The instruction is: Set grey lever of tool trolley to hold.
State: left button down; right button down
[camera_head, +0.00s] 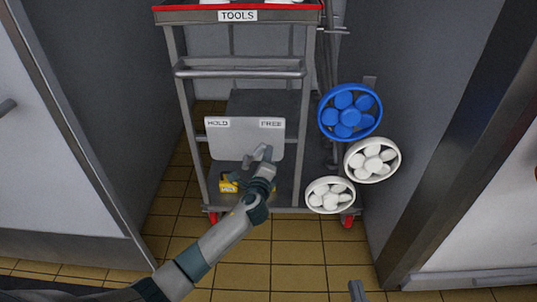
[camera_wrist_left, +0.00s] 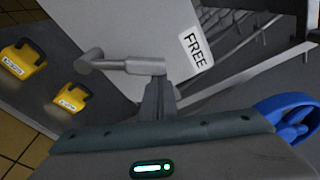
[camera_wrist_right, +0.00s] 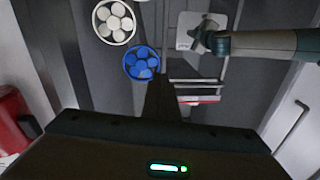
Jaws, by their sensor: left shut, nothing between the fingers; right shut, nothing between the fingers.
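The tool trolley (camera_head: 240,72) stands ahead with a pale plate (camera_head: 222,140) low on it, marked HOLD at left and FREE at right. The grey lever (camera_wrist_left: 125,66) shows in the left wrist view in front of the plate, near the FREE label (camera_wrist_left: 195,50). In the head view my left gripper mostly hides it. My left gripper (camera_wrist_left: 158,92) is shut and empty, its fingertips close to the lever's bar; I cannot tell whether they touch. My right gripper (camera_head: 357,290) is shut and empty, low in the head view, well away from the trolley.
A blue handwheel (camera_head: 348,112) and two white handwheels (camera_head: 372,160) are right of the plate. Yellow items with black handles (camera_wrist_left: 22,58) lie on the trolley's lower shelf. Grey walls flank the trolley on both sides. Tiled floor in front is clear.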

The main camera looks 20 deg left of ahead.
pick_arm(q)
jog(key=shift+a+r, duration=0.1)
